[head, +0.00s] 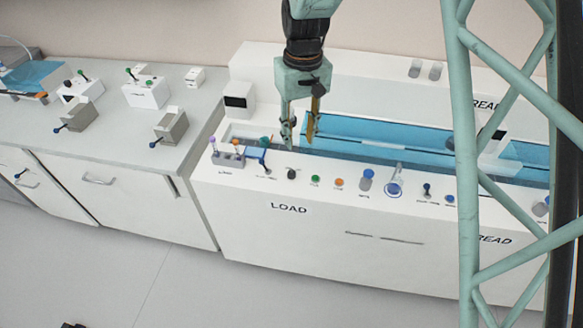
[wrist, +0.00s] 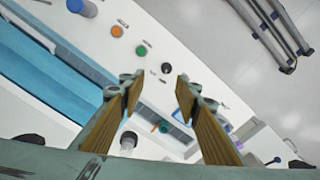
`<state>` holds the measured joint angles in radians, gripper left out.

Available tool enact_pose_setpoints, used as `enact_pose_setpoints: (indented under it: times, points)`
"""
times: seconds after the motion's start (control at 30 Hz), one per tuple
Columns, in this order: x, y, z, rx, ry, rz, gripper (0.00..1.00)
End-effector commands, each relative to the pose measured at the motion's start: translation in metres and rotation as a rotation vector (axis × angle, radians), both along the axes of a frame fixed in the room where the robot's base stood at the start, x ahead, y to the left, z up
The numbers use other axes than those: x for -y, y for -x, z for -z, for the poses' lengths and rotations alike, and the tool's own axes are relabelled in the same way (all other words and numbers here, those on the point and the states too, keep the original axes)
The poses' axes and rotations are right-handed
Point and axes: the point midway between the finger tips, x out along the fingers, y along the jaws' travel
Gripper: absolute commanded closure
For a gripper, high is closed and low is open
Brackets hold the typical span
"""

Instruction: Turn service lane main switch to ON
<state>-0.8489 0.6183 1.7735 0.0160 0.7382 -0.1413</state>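Several controls line the front top of the white LOAD machine (head: 264,232). The labels are too small to read, so I cannot confirm which one is the service lane main switch. A black knob (head: 291,173) stands left of a green button (head: 315,180) and an orange button (head: 339,183). My gripper (head: 299,138) points down, open and empty, above and behind this row. In the wrist view, the black knob (wrist: 166,68) shows between and just beyond the open fingertips (wrist: 157,82), apart from them. The knob's setting is not readable.
A grey-blue knob (head: 365,181) and a blue-ringed control (head: 393,189) stand right. A blue trough (head: 370,135) lies behind. A grey counter (head: 120,120) holds several small devices.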

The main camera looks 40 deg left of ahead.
Motion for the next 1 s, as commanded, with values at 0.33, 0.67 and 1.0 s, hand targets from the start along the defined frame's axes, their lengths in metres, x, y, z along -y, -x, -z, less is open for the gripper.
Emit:
enact_pose_setpoints:
  times: [0.33, 0.67, 1.0]
  points:
    - [-0.019, 0.013, 0.014, 0.001, 0.017, -0.068, 0.7]
    - [-0.018, 0.013, 0.015, 0.001, 0.017, -0.066, 0.7]
    - [-0.018, 0.013, 0.035, 0.0, 0.017, -0.066, 0.7]
